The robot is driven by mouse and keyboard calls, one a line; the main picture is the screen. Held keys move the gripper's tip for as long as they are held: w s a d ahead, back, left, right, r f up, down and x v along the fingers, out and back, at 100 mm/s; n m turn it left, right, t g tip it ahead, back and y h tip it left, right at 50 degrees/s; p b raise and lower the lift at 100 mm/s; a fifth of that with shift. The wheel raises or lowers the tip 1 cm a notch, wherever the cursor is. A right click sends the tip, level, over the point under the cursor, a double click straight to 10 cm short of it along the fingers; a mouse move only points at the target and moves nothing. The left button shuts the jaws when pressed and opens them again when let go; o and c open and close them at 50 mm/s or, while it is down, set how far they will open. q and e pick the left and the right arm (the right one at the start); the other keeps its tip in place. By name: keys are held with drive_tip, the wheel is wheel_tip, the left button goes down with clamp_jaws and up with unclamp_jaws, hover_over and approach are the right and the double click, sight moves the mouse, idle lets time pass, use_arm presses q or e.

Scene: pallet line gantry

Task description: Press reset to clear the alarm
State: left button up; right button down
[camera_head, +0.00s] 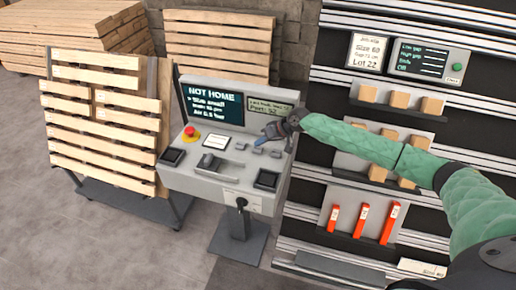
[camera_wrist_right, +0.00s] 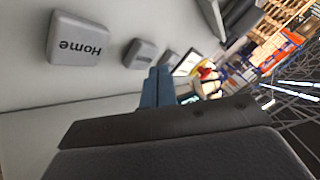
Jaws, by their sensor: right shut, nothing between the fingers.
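The control console (camera_head: 215,185) stands in the middle of the head view. Its screen (camera_head: 212,102) reads "NOT HOME" with smaller lines below. A row of small grey buttons (camera_head: 257,151) lies on its panel; their labels are too small to read there, so I cannot tell which is reset. My right gripper (camera_head: 262,140) is over the panel just behind this row, shut and empty. In the right wrist view its blue fingertips (camera_wrist_right: 157,88) are close to the panel, past a button marked "Home" (camera_wrist_right: 78,38) and beside smaller grey buttons (camera_wrist_right: 140,53). Contact cannot be told. My left gripper is out of view.
A red emergency knob (camera_head: 190,134) on a yellow base sits at the panel's left. A second small display (camera_head: 270,106) stands behind my gripper. A pallet on a stand (camera_head: 100,125) is at the left; a rack with wooden blocks (camera_head: 400,99) is at the right.

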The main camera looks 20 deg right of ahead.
sight(261, 149)
drive_tip(key=shift+r, duration=0.1)
drive_tip(key=shift+r+p, duration=1.5)
drive_tip(key=shift+r, duration=0.9)
drive_tip(key=shift+f, duration=0.1)
